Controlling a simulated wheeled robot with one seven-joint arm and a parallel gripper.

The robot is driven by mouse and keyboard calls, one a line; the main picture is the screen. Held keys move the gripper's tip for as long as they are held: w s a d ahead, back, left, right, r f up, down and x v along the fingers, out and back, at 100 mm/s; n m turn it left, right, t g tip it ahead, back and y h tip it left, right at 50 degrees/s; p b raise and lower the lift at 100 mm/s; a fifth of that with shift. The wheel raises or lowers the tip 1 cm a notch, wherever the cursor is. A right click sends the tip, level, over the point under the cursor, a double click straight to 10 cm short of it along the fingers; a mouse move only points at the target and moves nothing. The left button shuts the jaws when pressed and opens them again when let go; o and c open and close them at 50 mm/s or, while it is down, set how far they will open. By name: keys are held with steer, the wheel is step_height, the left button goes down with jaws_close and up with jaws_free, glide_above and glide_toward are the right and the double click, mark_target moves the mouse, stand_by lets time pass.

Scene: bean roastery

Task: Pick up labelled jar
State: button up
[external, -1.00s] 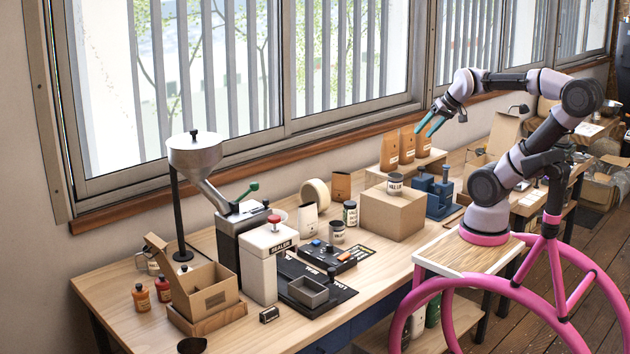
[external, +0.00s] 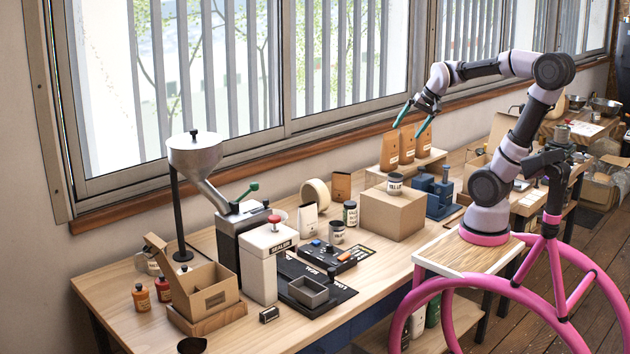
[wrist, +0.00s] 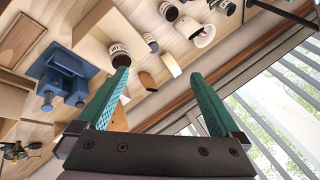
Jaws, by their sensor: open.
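My gripper (external: 408,130) is open and empty, high in front of the brown bags. Its two teal fingers are spread apart in the wrist view (wrist: 159,76). A dark-lidded jar with a pale label (external: 394,184) stands upright on a cardboard box (external: 393,214), below the gripper. In the wrist view this jar (wrist: 119,54) appears by the left fingertip, not between the fingers. Two similar labelled jars stand on the bench: a taller one (external: 350,213) and a shorter one (external: 337,232). I cannot tell which jar the task names.
Brown bags (external: 390,151) stand on a wooden riser (external: 433,162) behind the box. A blue device (external: 439,198) stands right of the box. A tape roll (external: 316,193), a white bag (external: 308,221) and a sealer (external: 268,260) are further left. The window wall borders the back.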

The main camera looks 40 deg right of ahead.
steer(key=w+f+m+g, duration=0.2)
steer(key=w+f+m, duration=0.3)
steer(key=w, duration=0.5)
steer(key=m+g+h, duration=0.2)
steer(key=m+g, duration=0.1)
steer(key=m, duration=0.6)
glide_above(349, 203)
steer(key=s, duration=0.1)
step_height(349, 203, down, 21)
steer(key=shift+m+g, duration=0.3)
steer(key=shift+m, duration=0.3)
steer(key=f, duration=0.6)
steer(key=w+f, duration=0.1)
steer(key=f, duration=0.2)
steer(key=shift+f, duration=0.1)
steer(key=f, duration=0.5)
steer(key=shift+s+d+f, duration=0.15)
steer(key=shift+s+f, duration=0.05)
steer(key=shift+f, duration=0.15)
steer(key=c, duration=1.5)
